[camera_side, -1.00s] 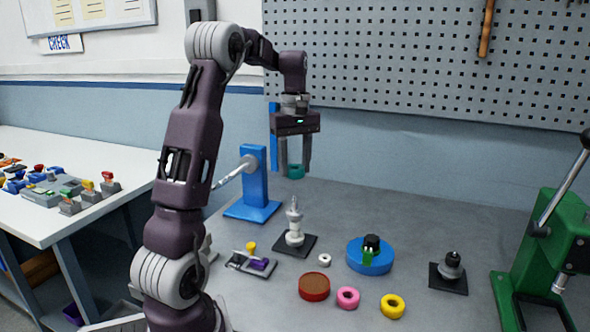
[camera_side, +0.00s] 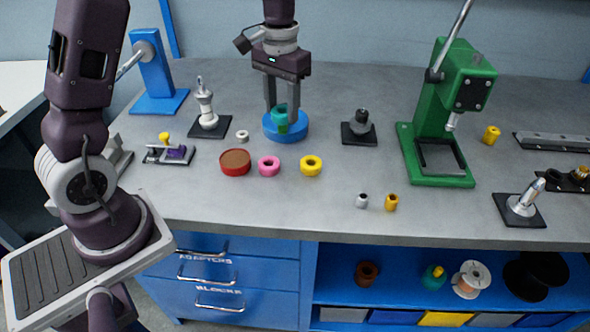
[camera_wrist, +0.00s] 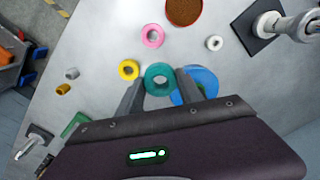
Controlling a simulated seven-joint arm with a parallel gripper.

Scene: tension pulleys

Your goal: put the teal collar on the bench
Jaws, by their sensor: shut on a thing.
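The teal collar (camera_side: 279,110) is a thick ring held between the two fingers of my gripper (camera_side: 282,117).
A red-rimmed brown dish (camera_side: 235,162), a pink ring (camera_side: 269,166), a yellow ring (camera_side: 311,166) and a small white ring (camera_side: 242,136) lie near my gripper. A dark post on a plate (camera_side: 359,128) and a green press (camera_side: 440,120) stand to the right.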

